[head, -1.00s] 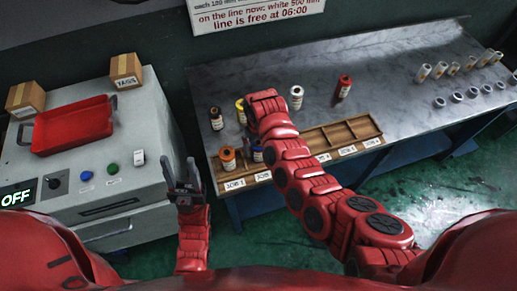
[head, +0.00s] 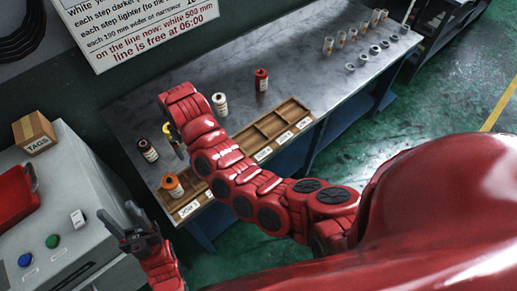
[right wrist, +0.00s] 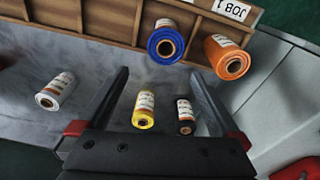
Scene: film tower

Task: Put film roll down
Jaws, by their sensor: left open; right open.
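My right gripper (right wrist: 158,75) is open and empty in the right wrist view, its two fingers apart. A blue film roll (right wrist: 165,43) and an orange film roll (right wrist: 228,57) stand at the wooden tray, beyond the fingertips. A yellow roll (right wrist: 144,111) and a black roll (right wrist: 186,114) show between the fingers, on the bench. A white roll (right wrist: 55,91) is off to the left. In the head view my right arm hides its gripper and the blue roll; the orange roll (head: 172,185) shows at the tray's near end. My left gripper (head: 118,212) is open and empty.
The divided wooden tray (head: 291,105) runs along the front of the metal bench (head: 295,60). A red roll (head: 261,79) stands behind it; several pale rolls and rings are at the far right. A grey cabinet with a TAGS box (head: 35,132) is at left.

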